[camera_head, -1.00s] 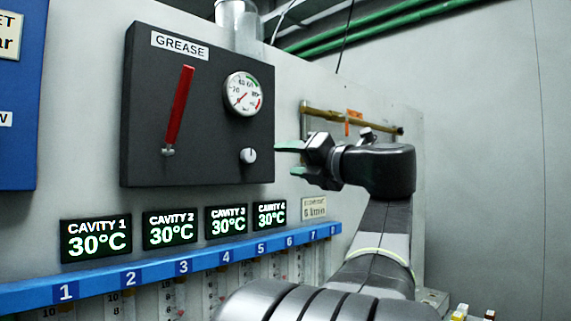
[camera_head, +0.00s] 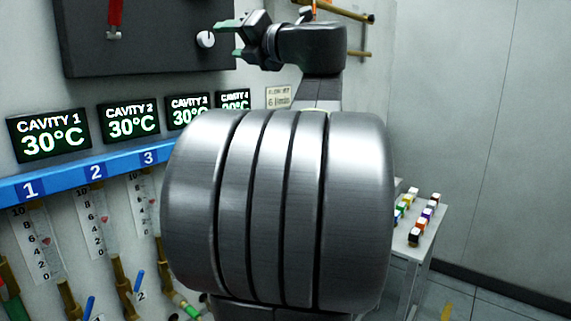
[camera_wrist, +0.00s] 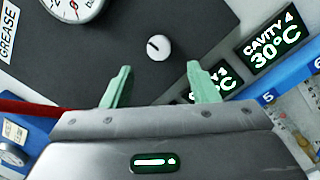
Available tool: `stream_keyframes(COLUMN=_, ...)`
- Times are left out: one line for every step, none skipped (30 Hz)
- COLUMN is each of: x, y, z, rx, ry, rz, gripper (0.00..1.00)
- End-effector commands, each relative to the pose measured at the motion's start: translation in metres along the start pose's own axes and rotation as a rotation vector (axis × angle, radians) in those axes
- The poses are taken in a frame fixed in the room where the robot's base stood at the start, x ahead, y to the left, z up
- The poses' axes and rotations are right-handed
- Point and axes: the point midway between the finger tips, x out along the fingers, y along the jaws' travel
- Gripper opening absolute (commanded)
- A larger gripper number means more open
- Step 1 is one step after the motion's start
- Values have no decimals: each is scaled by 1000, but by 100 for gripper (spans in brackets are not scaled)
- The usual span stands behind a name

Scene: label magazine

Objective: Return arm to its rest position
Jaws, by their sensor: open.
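My gripper (camera_head: 230,39) is at the top middle of the head view, in front of the lower right part of the dark grease panel (camera_head: 150,45). In the wrist view its two green fingertips (camera_wrist: 158,85) stand apart with nothing between them. The white knob (camera_wrist: 158,47) on the panel lies beyond the gap between the fingers. My arm is raised and reaches toward the wall, and its large grey rounded link fills the middle of the head view.
Cavity displays (camera_head: 47,135) and a blue numbered rail (camera_head: 60,182) run along the wall at left, above flow tubes and valves. At right a small table (camera_head: 405,247) holds several coloured blocks (camera_head: 416,232). The floor at far right is clear.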

Motion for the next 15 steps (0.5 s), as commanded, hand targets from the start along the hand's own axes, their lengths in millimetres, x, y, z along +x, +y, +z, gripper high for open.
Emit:
stream_keyframes(x=10, y=2, z=1, rx=1, ry=3, rz=3, gripper=54)
stream_keyframes(x=16, y=2, z=1, rx=1, ry=4, rz=3, gripper=54)
stream_keyframes(x=22, y=2, z=1, rx=1, ry=3, rz=3, gripper=54)
stream_keyframes(x=28, y=2, z=1, rx=1, ry=3, rz=3, gripper=54)
stream_keyframes(x=33, y=2, z=1, rx=1, ry=4, rz=3, gripper=54)
stream_keyframes(x=40, y=2, z=1, rx=1, ry=3, rz=2, gripper=54)
stream_keyframes(x=44, y=2, z=1, rx=1, ry=3, rz=2, gripper=54)
stream_keyframes(x=49, y=2, z=1, rx=0, ry=3, rz=2, gripper=54)
stream_keyframes(x=54, y=2, z=1, rx=-1, ry=2, rz=2, gripper=54)
stream_keyframes(x=58, y=2, z=1, rx=-1, ry=2, rz=2, gripper=54)
stream_keyframes(x=62, y=2, z=1, rx=0, ry=2, rz=2, gripper=54)
stream_keyframes(x=66, y=1, z=1, rx=0, ry=2, rz=1, gripper=54)
stream_keyframes(x=69, y=1, z=1, rx=0, ry=1, rz=1, gripper=54)
stream_keyframes(x=71, y=1, z=0, rx=0, ry=1, rz=1, gripper=54)
stream_keyframes(x=73, y=1, z=0, rx=0, ry=1, rz=1, gripper=54)
